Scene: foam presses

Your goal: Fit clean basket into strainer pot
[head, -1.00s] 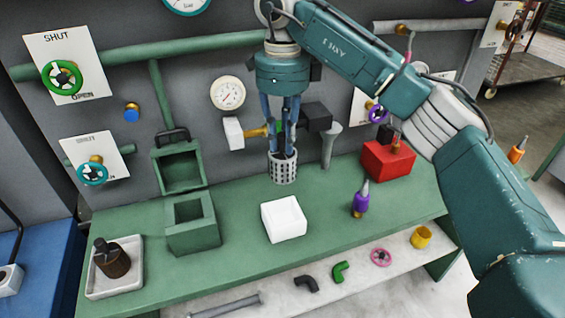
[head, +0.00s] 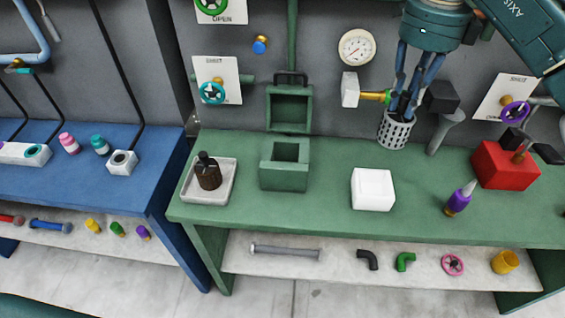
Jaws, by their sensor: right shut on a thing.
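The clean basket (head: 394,134) is a light grey perforated cup at the back of the green bench, right of centre in the head view. My right gripper (head: 403,104) points down and is shut on it; the fingers reach into its top. The basket is upright; I cannot tell its exact height above the bench. The strainer pot (head: 284,178) is a square green box with an open top, left of the basket. Its lid (head: 289,108) stands raised behind it. The pot's inside looks dark and empty. My left gripper is not in view.
A brown, dark-topped basket (head: 208,174) sits in a pale tray (head: 190,198) left of the pot. A valve with a white block (head: 350,90) juts out beside my gripper.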

